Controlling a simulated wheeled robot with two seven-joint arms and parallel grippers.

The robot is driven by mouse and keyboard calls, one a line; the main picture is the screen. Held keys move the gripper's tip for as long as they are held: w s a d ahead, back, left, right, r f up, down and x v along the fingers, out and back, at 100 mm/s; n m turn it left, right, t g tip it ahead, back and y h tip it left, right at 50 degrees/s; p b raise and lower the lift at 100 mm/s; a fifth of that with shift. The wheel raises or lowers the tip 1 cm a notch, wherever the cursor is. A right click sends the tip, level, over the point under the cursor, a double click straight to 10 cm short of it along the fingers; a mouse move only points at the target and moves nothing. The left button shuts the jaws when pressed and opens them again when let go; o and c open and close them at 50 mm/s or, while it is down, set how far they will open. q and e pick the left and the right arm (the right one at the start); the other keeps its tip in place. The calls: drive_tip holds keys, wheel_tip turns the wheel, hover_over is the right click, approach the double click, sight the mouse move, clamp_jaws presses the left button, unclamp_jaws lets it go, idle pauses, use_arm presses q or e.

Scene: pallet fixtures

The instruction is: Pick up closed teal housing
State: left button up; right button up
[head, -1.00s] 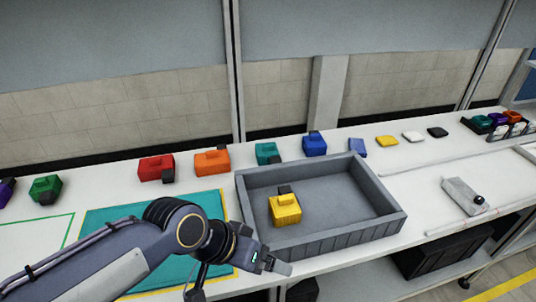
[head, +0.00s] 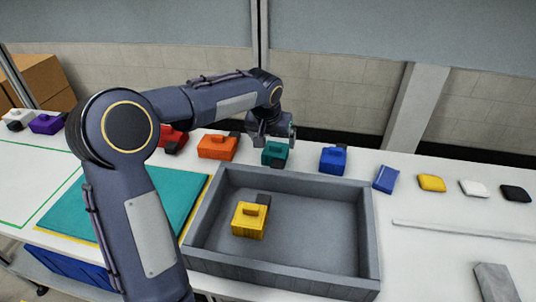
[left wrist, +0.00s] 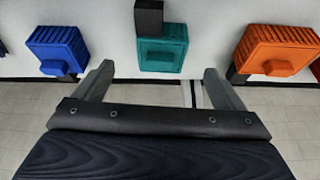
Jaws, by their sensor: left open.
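The teal housing (head: 275,154) stands on the white bench behind the grey tray, between an orange and a blue housing. In the left wrist view the teal housing (left wrist: 163,50) lies ahead of and between the two spread fingers, with a dark block at its top edge. My left gripper (head: 272,131) is above the teal housing and partly covers it in the head view. Its fingers also show in the left wrist view (left wrist: 155,82), open and empty. I cannot tell whether they touch the housing. My right gripper is not in view.
The orange housing (head: 217,147) and blue housing (head: 333,160) stand close on either side. The grey tray (head: 280,277) holds a yellow housing (head: 249,219). A teal mat (head: 60,212) lies left. Blue, yellow, white and black pieces lie right.

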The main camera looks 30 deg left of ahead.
sight(275, 146)
use_arm(q)
drive_tip(key=shift+w+a+f, duration=0.35)
drive_tip(key=shift+w+f, duration=0.25)
drive_tip(key=shift+f, duration=0.1)
drive_tip(key=x, duration=0.6)
drive_tip(key=shift+w+f+p, duration=0.3)
drive_tip(key=shift+w+p, duration=0.05)
drive_tip(key=shift+w, duration=0.1)
drive_tip(key=shift+c, duration=0.3)
drive_tip(key=c, duration=1.1)
drive_tip(key=shift+r, duration=0.1)
